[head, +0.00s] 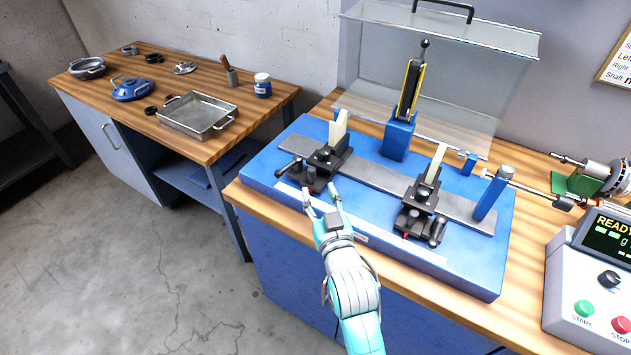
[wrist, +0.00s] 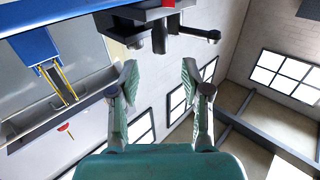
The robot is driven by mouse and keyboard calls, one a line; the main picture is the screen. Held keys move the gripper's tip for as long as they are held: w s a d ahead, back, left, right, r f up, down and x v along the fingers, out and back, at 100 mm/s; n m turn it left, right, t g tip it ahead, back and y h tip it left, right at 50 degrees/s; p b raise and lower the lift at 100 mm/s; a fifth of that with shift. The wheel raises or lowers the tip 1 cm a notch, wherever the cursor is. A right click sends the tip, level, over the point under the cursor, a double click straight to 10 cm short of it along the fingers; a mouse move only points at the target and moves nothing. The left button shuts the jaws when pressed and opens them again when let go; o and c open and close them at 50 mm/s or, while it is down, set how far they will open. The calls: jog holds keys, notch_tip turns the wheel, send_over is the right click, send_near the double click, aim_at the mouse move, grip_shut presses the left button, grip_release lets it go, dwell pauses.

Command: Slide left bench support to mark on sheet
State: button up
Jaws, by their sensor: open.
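The left bench support (head: 322,162) is a black block with levers and a cream upright plate. It sits on the grey rail (head: 372,182) of the blue bench bed (head: 275,165), toward the left end. My gripper (head: 321,197) is open and empty, just in front of this support's dark lever. In the wrist view my open fingers (wrist: 160,80) point toward dark knob-and-lever parts (wrist: 160,28), with a visible gap. The sheet (head: 617,62) on the back wall is cut off at the right edge, and its values are not readable.
A similar right support (head: 424,205) stands farther right on the rail. A blue post (head: 398,138) with a yellow-edged column stands behind. A clear guard (head: 430,85) is raised above the bed. A control box (head: 590,285) is at the right. A pale strip (head: 400,242) runs along the bed's front.

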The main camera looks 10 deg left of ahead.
jog(key=v, duration=0.6)
jog(key=shift+s+d+f, duration=0.1)
jog(key=shift+s, duration=0.05)
dwell(0.3)
jog(key=s+d+f+m+h, duration=0.1)
jog(key=s+d+f+h, duration=0.1)
jog(key=s+d+f, duration=0.55)
jog(key=s+d+f+m+h, duration=0.15)
jog(key=s+d+f, duration=0.25)
jog(key=s+d, duration=0.55)
jog(key=s+d+r+m+h, duration=0.1)
jog(key=s+d+h, duration=0.1)
jog(key=s, duration=0.9)
jog(key=s+d+r+m+g+h, duration=0.1)
jog(key=s+d, duration=0.4)
jog(key=s, duration=0.6)
jog(key=shift+d+r+g+h, duration=0.2)
jog(key=shift+r+g+h, duration=0.15)
jog(key=shift+h, duration=0.2)
jog(key=shift+s+m, duration=0.1)
jog(key=shift+m, duration=0.15)
